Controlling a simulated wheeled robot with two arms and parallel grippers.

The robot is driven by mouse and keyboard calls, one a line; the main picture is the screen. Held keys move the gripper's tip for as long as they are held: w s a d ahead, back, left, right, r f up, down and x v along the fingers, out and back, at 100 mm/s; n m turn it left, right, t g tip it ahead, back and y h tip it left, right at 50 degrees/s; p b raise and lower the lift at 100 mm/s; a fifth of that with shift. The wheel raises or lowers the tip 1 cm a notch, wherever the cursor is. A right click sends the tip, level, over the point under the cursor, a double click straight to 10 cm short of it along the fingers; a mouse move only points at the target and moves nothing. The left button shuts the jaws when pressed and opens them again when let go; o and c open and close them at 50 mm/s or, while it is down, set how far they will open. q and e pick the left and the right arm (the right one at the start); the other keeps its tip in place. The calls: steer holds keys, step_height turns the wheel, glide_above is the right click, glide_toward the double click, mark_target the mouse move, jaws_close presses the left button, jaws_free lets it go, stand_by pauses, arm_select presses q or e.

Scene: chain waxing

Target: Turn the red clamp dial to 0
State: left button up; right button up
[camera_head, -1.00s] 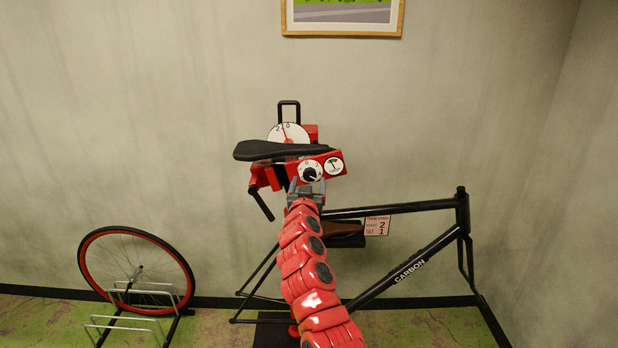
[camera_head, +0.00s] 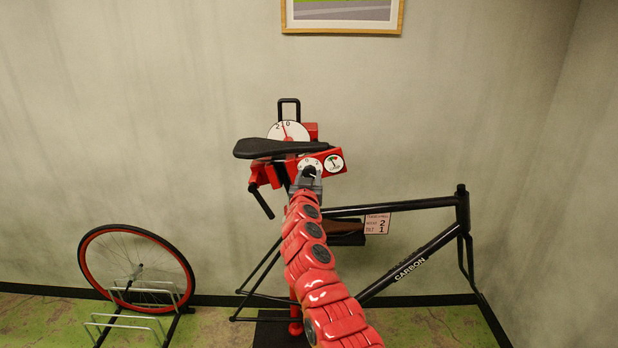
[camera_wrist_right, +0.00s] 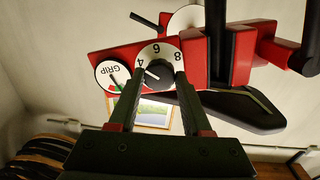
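The clamp dial (camera_head: 314,163) is a white numbered disc with a black knob (camera_head: 309,172) on the red clamp head (camera_head: 327,157). In the right wrist view the dial (camera_wrist_right: 155,52) shows 4, 6 and 8, and the white mark on the knob (camera_wrist_right: 158,74) points left, near the 4. My right gripper (camera_wrist_right: 159,80) is at the dial, its two fingers apart on either side of the knob; firm contact cannot be told. It partly covers the dial in the head view (camera_head: 307,182). My left gripper is not in view.
A small GRIP gauge (camera_head: 333,163) sits beside the dial. The black saddle (camera_head: 285,149) and a larger white scale (camera_head: 288,131) are just above. A black bike frame (camera_head: 420,252) is on the right, with a small sign (camera_head: 377,223). A wheel (camera_head: 90,270) stands at lower left.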

jaws_close()
